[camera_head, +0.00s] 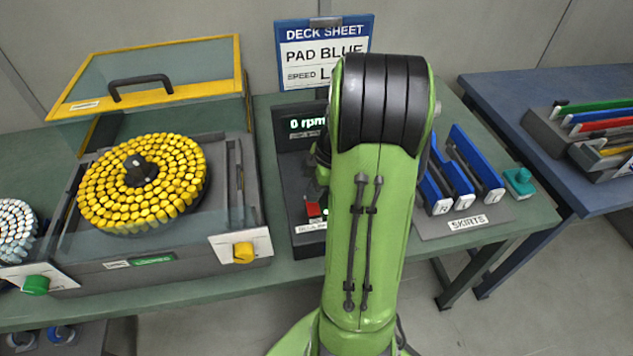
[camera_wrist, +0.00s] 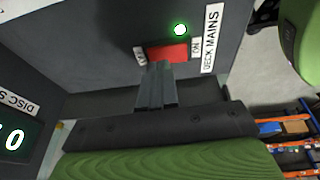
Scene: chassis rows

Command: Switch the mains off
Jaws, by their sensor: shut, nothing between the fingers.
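The mains switch is a red rocker (camera_wrist: 168,53) in the wrist view, beside a label reading DECK MAINS (camera_wrist: 211,38). The right end of the rocker is marked ON, and the small label at its left end is hard to read. A green lamp (camera_wrist: 180,30) glows just above it. My gripper (camera_wrist: 161,68) is shut and empty, its fingertips at the lower edge of the rocker and overlapping it in view. I cannot tell whether they touch. In the head view the red switch (camera_head: 313,209) shows on the dark control box (camera_head: 288,165), and my arm hides most of my gripper.
The box's display (camera_head: 307,123) reads 0 rpm. Left stands a lidded deck (camera_head: 165,262) with yellow pieces on a disc and a yellow knob (camera_head: 243,252). Right of my arm is a SKIRTS rack (camera_head: 467,225) with blue pieces. A blue table (camera_head: 500,88) stands further right.

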